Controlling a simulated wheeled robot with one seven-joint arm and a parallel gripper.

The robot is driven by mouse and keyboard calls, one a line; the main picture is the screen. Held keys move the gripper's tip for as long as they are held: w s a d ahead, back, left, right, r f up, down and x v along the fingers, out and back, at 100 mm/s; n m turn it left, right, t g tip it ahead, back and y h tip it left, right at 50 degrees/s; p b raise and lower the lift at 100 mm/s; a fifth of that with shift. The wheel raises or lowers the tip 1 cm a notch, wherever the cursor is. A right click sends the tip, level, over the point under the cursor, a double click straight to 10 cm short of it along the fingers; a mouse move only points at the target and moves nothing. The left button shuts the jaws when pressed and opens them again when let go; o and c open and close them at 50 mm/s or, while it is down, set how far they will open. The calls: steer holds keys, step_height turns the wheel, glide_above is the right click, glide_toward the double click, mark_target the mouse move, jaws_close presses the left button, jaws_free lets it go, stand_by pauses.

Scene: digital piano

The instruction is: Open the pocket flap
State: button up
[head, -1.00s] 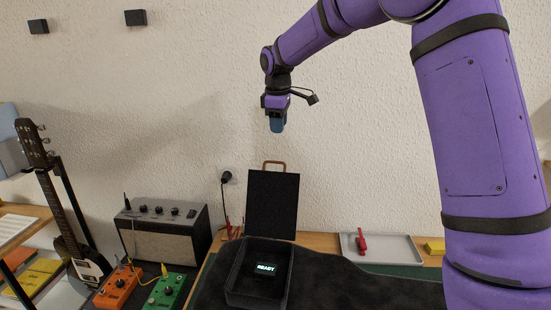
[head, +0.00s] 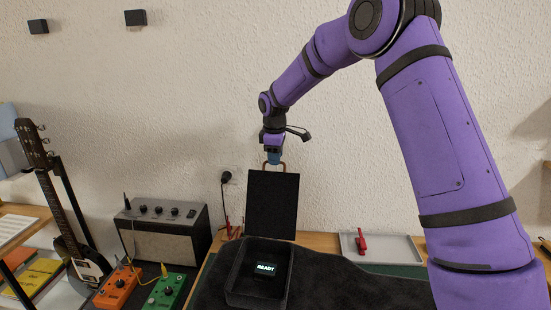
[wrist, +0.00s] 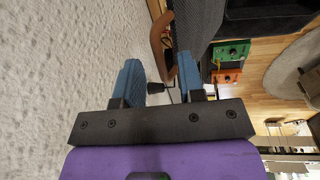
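A black case (head: 232,288) stands on the dark surface, with a lit "READY" label (head: 266,267) inside. Its black lid panel (head: 272,205) stands upright at the back, with a brown loop handle (head: 283,167) on its top edge. I cannot make out a separate pocket flap. My gripper (head: 273,160) points down right above the lid's top edge, at the handle. In the wrist view my gripper (wrist: 160,76) has its blue fingers apart, with nothing held between them. The handle (wrist: 158,42) lies just beyond the fingertips there; contact cannot be told.
A textured wall (head: 200,80) rises close behind. A plug with a cable (head: 226,177) is on it, left of the lid. An amplifier (head: 165,240), orange pedal (head: 118,287) and green pedal (head: 165,291) stand left. A grey tray (head: 390,248) with a red item (head: 361,243) lies right.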

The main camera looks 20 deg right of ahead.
steer(key=shift+f, duration=0.4)
steer(key=shift+c, duration=0.2)
jaws_close()
steer(key=shift+s+a+r, duration=0.25)
steer(key=shift+s, duration=0.15)
steer(key=shift+t, duration=0.5)
steer(key=shift+s+a+r, duration=0.2)
steer(key=shift+s+a, duration=0.15)
steer(key=shift+s, duration=0.35)
steer(key=shift+s+a+r, duration=0.15)
steer(key=shift+s+a, duration=0.15)
steer(key=shift+s, duration=0.4)
steer(key=shift+s+a+r, duration=0.2)
steer(key=shift+s+a, duration=0.15)
steer(key=shift+s, duration=0.35)
